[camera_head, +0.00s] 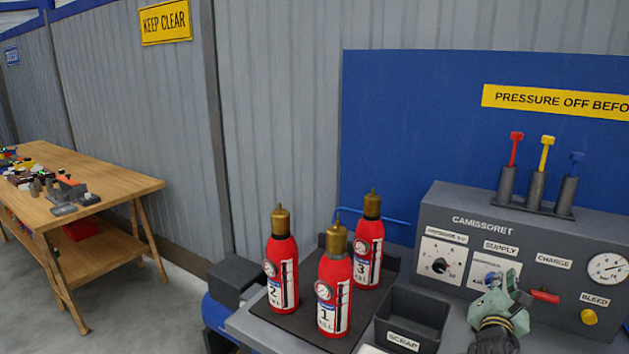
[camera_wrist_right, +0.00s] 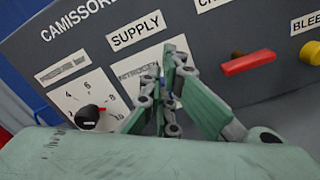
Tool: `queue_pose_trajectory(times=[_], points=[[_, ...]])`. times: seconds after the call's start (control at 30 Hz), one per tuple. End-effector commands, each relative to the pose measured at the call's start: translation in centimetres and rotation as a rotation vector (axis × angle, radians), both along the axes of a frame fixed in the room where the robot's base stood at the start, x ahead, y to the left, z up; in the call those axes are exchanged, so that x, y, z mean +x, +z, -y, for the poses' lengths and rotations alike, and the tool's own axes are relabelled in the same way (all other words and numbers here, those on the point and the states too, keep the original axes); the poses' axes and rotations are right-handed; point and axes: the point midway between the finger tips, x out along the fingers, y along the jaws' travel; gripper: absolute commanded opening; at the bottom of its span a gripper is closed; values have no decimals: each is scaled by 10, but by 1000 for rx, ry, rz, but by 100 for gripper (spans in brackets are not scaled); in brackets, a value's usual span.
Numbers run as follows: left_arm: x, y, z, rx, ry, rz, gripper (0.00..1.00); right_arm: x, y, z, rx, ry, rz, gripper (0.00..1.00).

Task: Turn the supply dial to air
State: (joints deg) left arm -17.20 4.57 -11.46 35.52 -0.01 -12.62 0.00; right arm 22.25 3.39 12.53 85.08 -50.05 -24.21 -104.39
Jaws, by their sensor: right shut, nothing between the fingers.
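The supply dial's plate (camera_head: 483,265) is on the sloping grey panel, under the SUPPLY label. In the right wrist view the plate (camera_wrist_right: 138,72) shows the word NITROGEN at its top. The dial's knob is mostly hidden behind my fingers, so its pointer cannot be read. My right gripper (camera_head: 507,283) is shut and empty, with its fingertips right in front of the dial. In the right wrist view the green fingers of the gripper (camera_wrist_right: 170,62) come together over the plate; whether they touch the knob I cannot tell. My left gripper is not in view.
A numbered dial (camera_head: 441,262) is left of the supply dial. A red charge lever (camera_head: 545,296), yellow bleed button (camera_head: 588,317) and gauge (camera_head: 608,268) are to the right. Red extinguishers (camera_head: 335,290) and a scrap bin (camera_head: 412,318) stand left of my gripper.

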Motion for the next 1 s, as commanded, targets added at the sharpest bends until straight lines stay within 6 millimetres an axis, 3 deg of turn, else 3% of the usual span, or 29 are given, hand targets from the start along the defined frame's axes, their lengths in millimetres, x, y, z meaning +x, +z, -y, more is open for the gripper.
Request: queue_pose_trajectory(times=[0.33, 0.73, 1.0], points=[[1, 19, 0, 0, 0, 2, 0, -36, -5, -21, 5, -3, -12, 0], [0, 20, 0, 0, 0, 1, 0, -41, -5, -23, 4, -5, -13, 0], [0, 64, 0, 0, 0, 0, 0, -41, 38, -23, 4, -5, -13, 0]])
